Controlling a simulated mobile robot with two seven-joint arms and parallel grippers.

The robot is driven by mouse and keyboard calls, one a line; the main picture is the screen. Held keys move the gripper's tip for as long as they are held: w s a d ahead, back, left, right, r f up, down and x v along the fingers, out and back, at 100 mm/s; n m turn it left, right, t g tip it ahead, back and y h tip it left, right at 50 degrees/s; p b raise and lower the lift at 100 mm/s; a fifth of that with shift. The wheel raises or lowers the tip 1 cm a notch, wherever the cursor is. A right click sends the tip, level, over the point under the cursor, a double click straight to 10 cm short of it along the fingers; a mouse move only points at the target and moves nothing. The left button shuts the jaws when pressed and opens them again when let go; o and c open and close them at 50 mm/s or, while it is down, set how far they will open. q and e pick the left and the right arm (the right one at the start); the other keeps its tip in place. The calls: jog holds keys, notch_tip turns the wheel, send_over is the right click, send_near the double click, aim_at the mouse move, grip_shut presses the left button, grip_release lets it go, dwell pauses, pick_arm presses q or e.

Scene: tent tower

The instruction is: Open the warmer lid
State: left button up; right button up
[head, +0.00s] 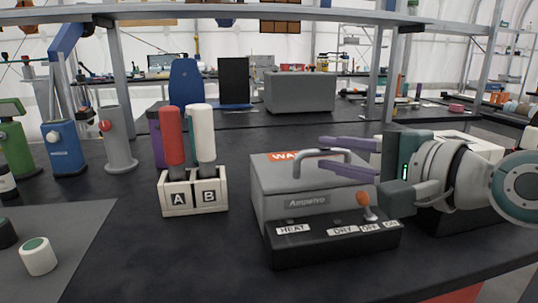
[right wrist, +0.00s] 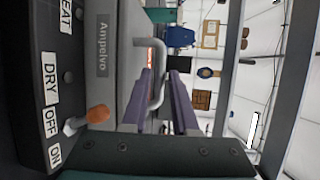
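The warmer (head: 285,205) is a grey box with a dark front panel on the black bench. Its lid (head: 272,181) is down and carries a grey loop handle (head: 303,154). The handle also shows in the right wrist view (right wrist: 158,60). My right gripper (head: 322,152) comes in from the right with its two purple fingers spread apart. In the right wrist view the handle bar lies between the fingers (right wrist: 162,72), nearer the left one. I cannot tell whether a finger touches it. My left gripper is not in view.
The front panel has an orange-tipped switch (head: 365,204) and labels HEAT, DRY, OFF and ON. Left of the warmer, a white holder (head: 193,195) marked A and B holds a red and a white tube. Several bottle-like devices stand farther left. The bench in front is clear.

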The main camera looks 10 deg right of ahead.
jog(key=b+x, duration=0.1)
jog(key=x, duration=0.4)
jog(key=shift+w+a, duration=0.1)
grip_shut()
dwell(1.3)
